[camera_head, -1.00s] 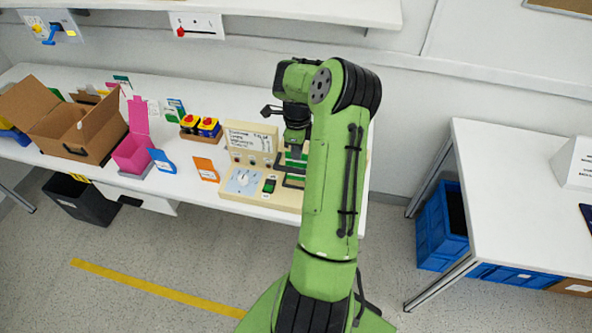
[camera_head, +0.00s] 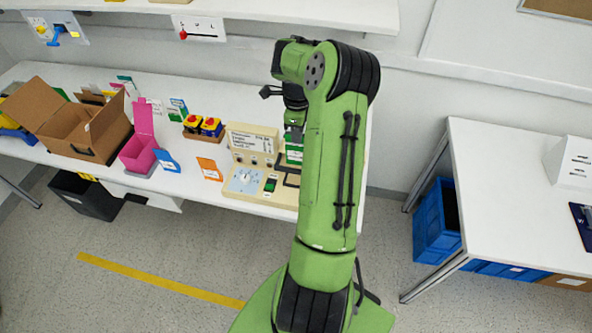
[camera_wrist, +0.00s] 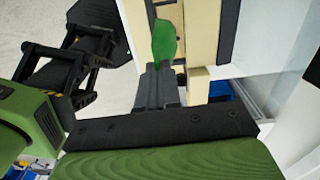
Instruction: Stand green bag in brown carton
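The green bag (camera_head: 294,152) is at the right of the bench, under the end of my arm, beside the beige switch box. In the wrist view a green piece of it (camera_wrist: 163,42) shows at the fingertips. My gripper (camera_wrist: 158,78) has its fingers close together on the bag's edge; the arm hides part of the grip in the head view. The brown carton (camera_head: 112,128) stands open on the left of the bench, flaps spread, apart from the gripper.
Between bag and carton are the beige switch box (camera_head: 252,144), an orange card (camera_head: 209,169), a brown tray with yellow-blue items (camera_head: 203,127), a blue card (camera_head: 166,161) and a pink box (camera_head: 138,152). A wall shelf (camera_head: 250,12) runs above.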

